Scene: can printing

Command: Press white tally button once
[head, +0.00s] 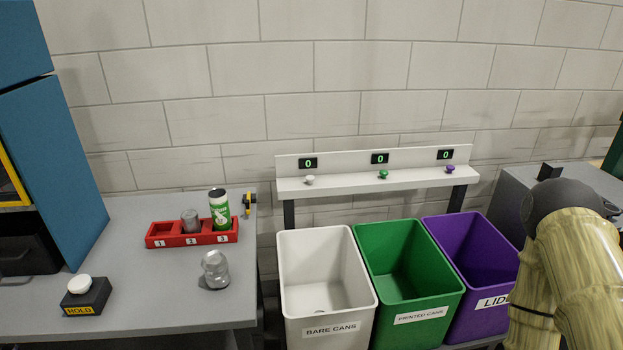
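The white tally button (310,180) is a small knob at the left of a white shelf (345,187). A small display (308,163) behind it reads 0. A green button (383,175) and a purple button (450,169) stand further right on the same shelf, each with a display reading 0. My arm shows at the right edge of the head view. My gripper cannot be made out, and nothing touches the buttons.
White, green and purple bins (287,270) (440,280) (500,262) stand below the shelf. On the left table (140,285) are a red rack (165,240) with a grey can and a green can, a loose grey can (215,268) and a HOLD button (80,285).

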